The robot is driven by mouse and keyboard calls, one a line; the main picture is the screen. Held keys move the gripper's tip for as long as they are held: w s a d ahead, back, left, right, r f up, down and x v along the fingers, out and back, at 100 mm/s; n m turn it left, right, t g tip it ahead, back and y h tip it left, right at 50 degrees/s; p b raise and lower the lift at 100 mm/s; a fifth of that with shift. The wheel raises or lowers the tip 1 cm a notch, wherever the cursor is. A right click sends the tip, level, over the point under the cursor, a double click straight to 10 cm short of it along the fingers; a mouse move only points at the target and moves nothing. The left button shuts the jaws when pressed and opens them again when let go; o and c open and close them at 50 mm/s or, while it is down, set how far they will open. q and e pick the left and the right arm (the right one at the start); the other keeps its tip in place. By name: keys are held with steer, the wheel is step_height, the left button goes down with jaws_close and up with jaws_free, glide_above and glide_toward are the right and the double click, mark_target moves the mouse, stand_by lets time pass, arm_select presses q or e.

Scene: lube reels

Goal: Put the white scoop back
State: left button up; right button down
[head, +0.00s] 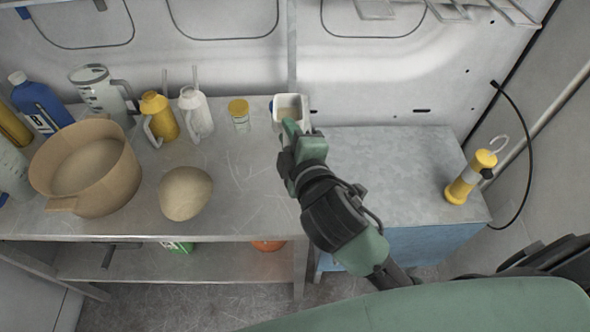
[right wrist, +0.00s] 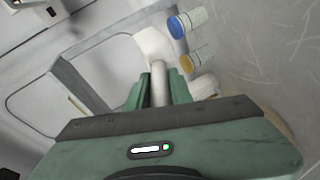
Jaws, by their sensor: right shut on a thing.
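The white scoop (head: 291,106) is at the right end of the metal bench, near the back wall, with its open bowl facing up in the head view. My right gripper (head: 291,128) is shut on its handle. In the right wrist view the pale handle (right wrist: 159,86) stands between the green fingers, and the white bowl (right wrist: 154,45) extends beyond them. I cannot tell whether the scoop touches the bench or is held above it. My left gripper is not in view.
A yellow-lidded jar (head: 239,113) stands left of the scoop; a blue-lidded jar (right wrist: 178,25) is close by it. White (head: 196,112) and yellow (head: 160,117) jugs and a tan pot (head: 86,167) stand farther left. A yellow pump (head: 470,177) stands on the right cabinet, otherwise clear.

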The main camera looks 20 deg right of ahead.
steer(key=f, duration=1)
steer(key=shift+d+b, duration=0.25)
steer(key=shift+b, duration=0.15)
steer(key=shift+f, duration=0.6)
step_height(320, 180, down, 4)
steer(key=shift+r+b, duration=0.25)
steer(key=shift+b, duration=0.05)
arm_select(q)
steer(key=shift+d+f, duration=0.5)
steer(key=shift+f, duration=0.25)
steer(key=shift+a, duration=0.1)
arm_select(e)
steer(key=shift+f, duration=0.1)
